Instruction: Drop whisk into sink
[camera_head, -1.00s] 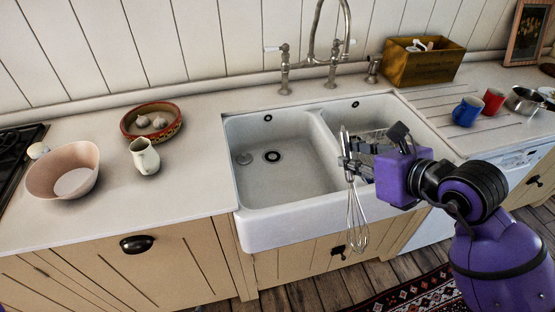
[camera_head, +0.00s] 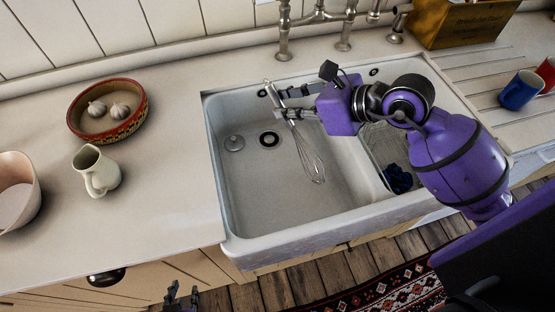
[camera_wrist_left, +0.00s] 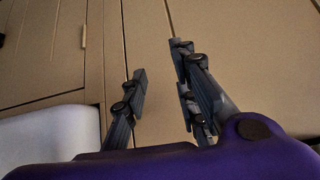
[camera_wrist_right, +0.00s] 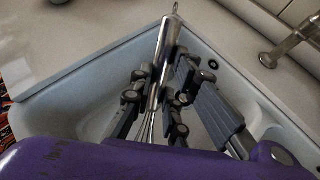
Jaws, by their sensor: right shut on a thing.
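The metal whisk (camera_head: 308,158) hangs tilted over the left basin of the white double sink (camera_head: 240,187), its wire end pointing down and toward the front. My right gripper (camera_head: 278,104) is shut on the whisk's handle, above the basin. In the right wrist view the whisk (camera_wrist_right: 166,45) passes between the fingers (camera_wrist_right: 160,95), with the basin behind it. My left gripper (camera_head: 180,297) shows only its tips at the lower edge of the head view. In the left wrist view its fingers (camera_wrist_left: 165,95) are apart and empty in front of a cabinet front.
A metal faucet (camera_head: 335,25) stands behind the sink. The right basin holds a rack with a dark blue item (camera_head: 397,179). On the counter left are a red bowl (camera_head: 100,125) with garlic, a cream jug (camera_head: 97,172) and a pink bowl (camera_head: 15,192). A blue mug (camera_head: 520,90) stands right.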

